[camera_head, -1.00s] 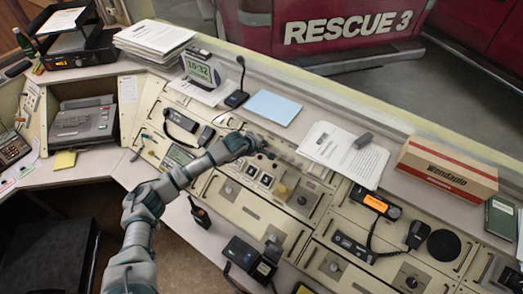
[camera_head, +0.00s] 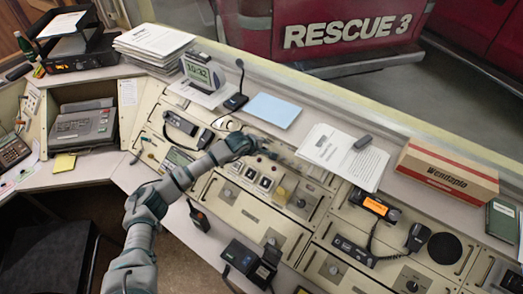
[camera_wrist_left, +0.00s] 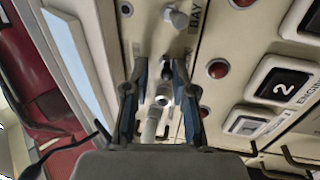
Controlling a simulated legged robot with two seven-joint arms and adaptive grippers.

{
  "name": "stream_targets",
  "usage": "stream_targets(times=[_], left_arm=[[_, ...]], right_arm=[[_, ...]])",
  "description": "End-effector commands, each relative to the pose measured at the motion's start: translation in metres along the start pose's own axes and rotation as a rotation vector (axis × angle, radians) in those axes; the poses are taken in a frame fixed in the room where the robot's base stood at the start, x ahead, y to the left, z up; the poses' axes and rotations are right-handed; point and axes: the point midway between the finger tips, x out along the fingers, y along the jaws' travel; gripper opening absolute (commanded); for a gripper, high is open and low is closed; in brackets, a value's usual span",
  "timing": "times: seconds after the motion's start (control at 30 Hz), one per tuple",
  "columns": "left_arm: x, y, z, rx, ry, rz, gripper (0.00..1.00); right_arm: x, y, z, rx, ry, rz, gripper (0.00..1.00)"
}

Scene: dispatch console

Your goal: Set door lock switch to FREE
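My left gripper (camera_head: 268,148) reaches over the upper middle of the sloping console panel in the head view. In the left wrist view, its two fingers (camera_wrist_left: 160,68) are apart. A metallic toggle switch (camera_wrist_left: 162,96) shows in the gap between them, with space visible beside it. I cannot tell whether the fingers touch it. Another metallic switch (camera_wrist_left: 176,17) stands just beyond the fingertips, near a label reading "BAY". I cannot read any "FREE" marking or tell which switch is the door lock. My right gripper is not in view.
A blue sheet (camera_head: 273,109), papers (camera_head: 342,156) and a carton (camera_head: 447,170) rest on the ledge. A gooseneck microphone (camera_head: 238,85) stands behind the hand.

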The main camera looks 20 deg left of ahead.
Motion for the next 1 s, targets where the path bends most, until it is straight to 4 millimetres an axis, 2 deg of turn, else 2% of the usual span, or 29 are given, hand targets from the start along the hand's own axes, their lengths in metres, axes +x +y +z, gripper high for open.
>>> stream_targets(times=[0.47, 1.0], left_arm=[[-0.002, 0.006, -0.001, -0.001, -0.003, 0.005, 0.23], [-0.048, 0.016, -0.001, -0.001, -0.002, 0.004, 0.23]], right_arm=[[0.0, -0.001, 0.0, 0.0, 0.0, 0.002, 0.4], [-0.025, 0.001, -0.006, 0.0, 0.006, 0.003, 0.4]])
